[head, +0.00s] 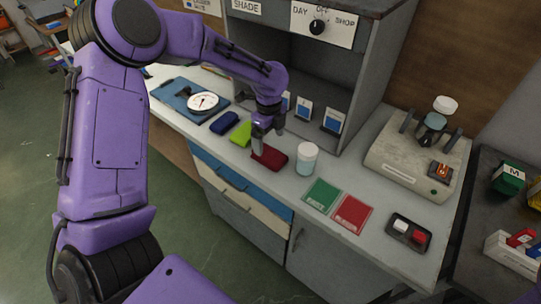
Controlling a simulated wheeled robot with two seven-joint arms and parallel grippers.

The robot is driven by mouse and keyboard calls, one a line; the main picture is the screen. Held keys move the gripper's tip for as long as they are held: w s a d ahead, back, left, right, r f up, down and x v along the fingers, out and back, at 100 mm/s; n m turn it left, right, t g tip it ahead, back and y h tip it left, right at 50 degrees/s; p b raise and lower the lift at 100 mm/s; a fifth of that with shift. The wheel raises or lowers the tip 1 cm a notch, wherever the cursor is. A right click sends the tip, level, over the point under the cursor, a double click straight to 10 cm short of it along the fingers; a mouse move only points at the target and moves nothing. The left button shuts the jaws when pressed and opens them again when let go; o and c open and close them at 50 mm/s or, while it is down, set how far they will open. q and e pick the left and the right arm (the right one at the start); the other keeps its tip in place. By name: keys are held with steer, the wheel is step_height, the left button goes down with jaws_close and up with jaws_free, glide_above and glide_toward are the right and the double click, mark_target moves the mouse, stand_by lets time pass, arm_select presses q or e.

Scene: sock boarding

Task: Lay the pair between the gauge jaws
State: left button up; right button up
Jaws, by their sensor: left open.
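Three folded bundles that look like sock pairs lie in a row on the grey counter: a dark blue one (224,123), a lime green one (240,134) and a dark red one (273,158). The round white dial gauge (203,102) sits on a blue base (176,88) at the back left of the row; its jaws are too small to make out. My left gripper (258,150) points down at the left end of the dark red bundle. It is open; whether it touches the bundle I cannot tell. My right gripper is out of view.
A white-lidded jar (307,160) stands just right of the dark red bundle. Green (322,195) and red (352,214) cards lie farther right, then a dark tray (397,243). A grey booth (370,75) rises behind; a beige machine (390,158) stands at right.

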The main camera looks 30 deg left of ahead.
mark_target(270, 154)
arm_select(q)
step_height(270, 154, down, 6)
steer(key=shift+s+d+r+p, duration=0.15)
steer(key=shift+r+p, duration=0.05)
steer(key=shift+p, duration=0.15)
steer(key=c, duration=1.2)
